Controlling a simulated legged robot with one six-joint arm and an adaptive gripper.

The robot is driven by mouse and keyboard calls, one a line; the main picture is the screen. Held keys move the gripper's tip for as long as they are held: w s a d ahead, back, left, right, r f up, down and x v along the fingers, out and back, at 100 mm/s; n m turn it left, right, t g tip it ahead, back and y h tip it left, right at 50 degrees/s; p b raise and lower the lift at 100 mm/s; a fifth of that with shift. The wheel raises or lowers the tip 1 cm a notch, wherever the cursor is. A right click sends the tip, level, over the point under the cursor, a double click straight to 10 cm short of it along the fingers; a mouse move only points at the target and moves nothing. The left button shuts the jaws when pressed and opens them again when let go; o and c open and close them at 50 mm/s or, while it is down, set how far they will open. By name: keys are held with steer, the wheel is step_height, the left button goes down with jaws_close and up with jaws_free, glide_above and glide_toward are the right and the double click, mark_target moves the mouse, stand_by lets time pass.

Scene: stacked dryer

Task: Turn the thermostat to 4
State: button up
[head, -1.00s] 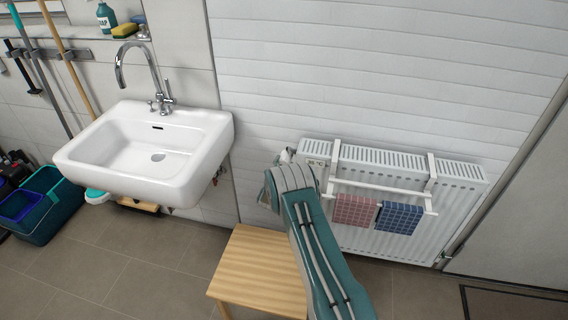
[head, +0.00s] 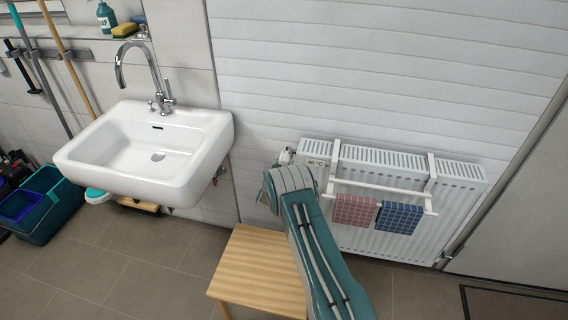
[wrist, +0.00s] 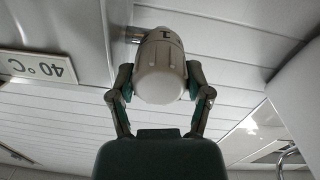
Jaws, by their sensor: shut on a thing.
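The thermostat is a white rounded knob (wrist: 160,72) at the top left corner of the radiator; it also shows small in the head view (head: 286,156). My gripper (wrist: 160,82) has one finger on each side of the knob and is shut on it. A dark mark, perhaps a 1, shows near the far end of the knob in the wrist view; I cannot read the setting for sure. A metal pipe fitting (wrist: 133,34) sits behind the knob. In the head view my arm hides the fingers.
The white radiator (head: 462,172) carries a rack with a pink cloth (head: 354,211) and a blue cloth (head: 399,217). A sign reading 40 °C (wrist: 38,68) is near the knob. A wooden stool (head: 258,272) stands below my arm, and a sink (head: 190,160) is at left.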

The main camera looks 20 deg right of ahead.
steer(key=shift+a+f, duration=0.15)
steer(key=shift+f, duration=0.1)
steer(key=o, duration=1.1)
steer(key=shift+o, duration=0.2)
steer(key=shift+r, duration=0.15)
steer(key=v, duration=1.2)
steer(key=shift+w, duration=0.1)
